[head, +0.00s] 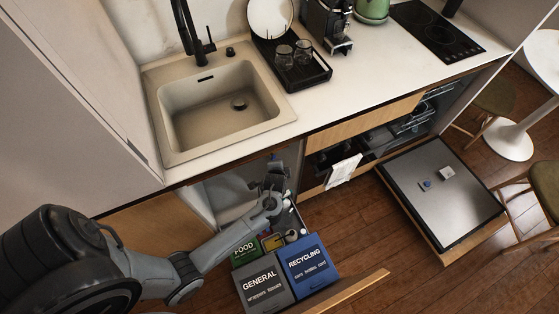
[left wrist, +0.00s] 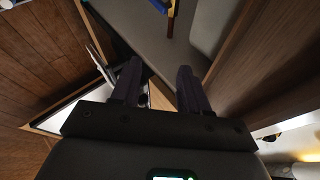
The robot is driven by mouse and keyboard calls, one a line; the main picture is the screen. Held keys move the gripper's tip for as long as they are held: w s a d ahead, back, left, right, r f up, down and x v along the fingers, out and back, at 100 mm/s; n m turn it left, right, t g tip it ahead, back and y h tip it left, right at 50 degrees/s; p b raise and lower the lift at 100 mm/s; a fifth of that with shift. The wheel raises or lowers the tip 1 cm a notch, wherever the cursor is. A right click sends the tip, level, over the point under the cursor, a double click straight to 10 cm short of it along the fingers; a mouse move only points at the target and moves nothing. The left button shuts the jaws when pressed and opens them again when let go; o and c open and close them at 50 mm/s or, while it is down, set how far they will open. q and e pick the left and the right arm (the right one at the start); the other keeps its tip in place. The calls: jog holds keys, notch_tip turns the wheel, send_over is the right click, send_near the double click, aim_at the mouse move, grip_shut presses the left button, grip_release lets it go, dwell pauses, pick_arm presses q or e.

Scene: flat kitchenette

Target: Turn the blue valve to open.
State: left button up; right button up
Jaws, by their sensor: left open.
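My left gripper (head: 274,178) reaches into the open cabinet under the sink. In the left wrist view my left gripper (left wrist: 158,72) has its two dark fingers spread apart with nothing between them. A small blue part, likely the blue valve (left wrist: 159,4), shows at the top edge of that view, beyond the fingertips and apart from them. A thin yellowish piece runs down beside it. The top edge cuts the valve off, so its full shape and angle cannot be told. I cannot make out the valve in the head view. My right gripper is not in view.
Bins marked general (head: 262,285), recycling (head: 308,265) and food (head: 244,251) stand pulled out in front of the cabinet, just below my forearm. The sink (head: 273,117) and worktop edge lie above. The dishwasher door (head: 435,205) hangs open at the right.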

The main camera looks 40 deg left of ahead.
pick_arm(q)
notch_tip(320, 180, up, 7)
jog(key=s+d+n+h+p, duration=0.1)
jog(key=s+d+p, duration=0.1)
jog(key=p, duration=0.2)
jog(key=shift+s+d+f+h, duration=0.2)
jog(key=shift+d+h, duration=0.1)
jog(key=shift+h, duration=0.1)
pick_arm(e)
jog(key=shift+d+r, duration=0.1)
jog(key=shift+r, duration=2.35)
pick_arm(q)
jog(key=shift+s, duration=0.1)
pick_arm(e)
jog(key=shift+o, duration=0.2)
